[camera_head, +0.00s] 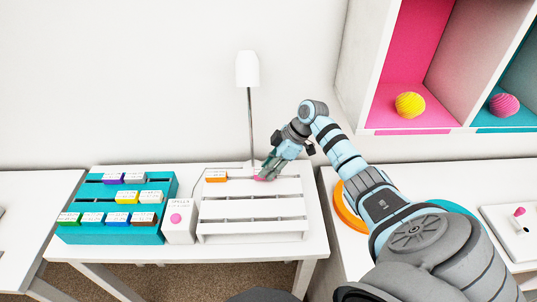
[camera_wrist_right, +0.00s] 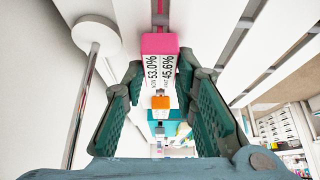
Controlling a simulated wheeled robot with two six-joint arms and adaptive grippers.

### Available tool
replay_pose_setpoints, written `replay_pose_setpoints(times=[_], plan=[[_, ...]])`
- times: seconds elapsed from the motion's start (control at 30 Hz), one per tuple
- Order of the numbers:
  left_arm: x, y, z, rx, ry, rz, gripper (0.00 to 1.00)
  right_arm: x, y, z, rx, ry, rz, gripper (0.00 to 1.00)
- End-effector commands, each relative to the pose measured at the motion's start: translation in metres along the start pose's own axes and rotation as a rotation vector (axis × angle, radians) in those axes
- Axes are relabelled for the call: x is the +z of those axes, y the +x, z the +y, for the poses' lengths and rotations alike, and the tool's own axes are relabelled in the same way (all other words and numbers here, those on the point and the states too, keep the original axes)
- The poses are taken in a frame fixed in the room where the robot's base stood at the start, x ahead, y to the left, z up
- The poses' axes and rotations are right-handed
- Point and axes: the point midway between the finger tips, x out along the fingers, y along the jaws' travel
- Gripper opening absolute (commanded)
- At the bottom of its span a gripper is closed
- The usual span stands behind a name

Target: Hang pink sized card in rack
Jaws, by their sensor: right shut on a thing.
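My right gripper (camera_head: 267,174) is at the back of the white slotted rack (camera_head: 252,208) and is shut on the pink card (camera_head: 260,179). In the right wrist view the pink card (camera_wrist_right: 159,44) shows its pink edge and a white face with printed percentages, between the fingertips (camera_wrist_right: 160,74). The card is at the rack's upper row; I cannot tell whether it sits in the slot. An orange card (camera_head: 216,176) is in the same row, to the left. My left gripper is not in view.
A teal rack (camera_head: 88,202) with several coloured cards stands at left. A white box with a pink dot (camera_head: 179,221) stands between the racks. A lamp (camera_head: 248,70) rises close behind the gripper. Shelves with a yellow ball (camera_head: 410,105) hang at upper right. The white rack's lower rows are empty.

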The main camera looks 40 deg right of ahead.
Motion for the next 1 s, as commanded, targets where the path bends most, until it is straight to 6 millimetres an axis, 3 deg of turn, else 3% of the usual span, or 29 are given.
replay_pose_setpoints(times=[0.1, 0.13, 0.27, 0.63, 1.0], plan=[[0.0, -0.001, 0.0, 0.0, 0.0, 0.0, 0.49, -0.001, -0.001, 0.0, 0.0, 0.0, 0.0, 0.0], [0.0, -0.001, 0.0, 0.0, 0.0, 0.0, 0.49, -0.001, -0.001, 0.0, 0.0, 0.0, 0.0, 0.29], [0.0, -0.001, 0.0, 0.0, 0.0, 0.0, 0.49, -0.001, -0.001, 0.0, 0.0, 0.0, 0.001, 0.49], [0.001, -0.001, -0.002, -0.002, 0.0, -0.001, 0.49, -0.005, -0.007, 0.001, 0.002, -0.002, 0.002, 0.49], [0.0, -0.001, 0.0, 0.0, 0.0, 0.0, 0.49, -0.046, -0.079, 0.001, 0.002, -0.002, 0.002, 0.49]])
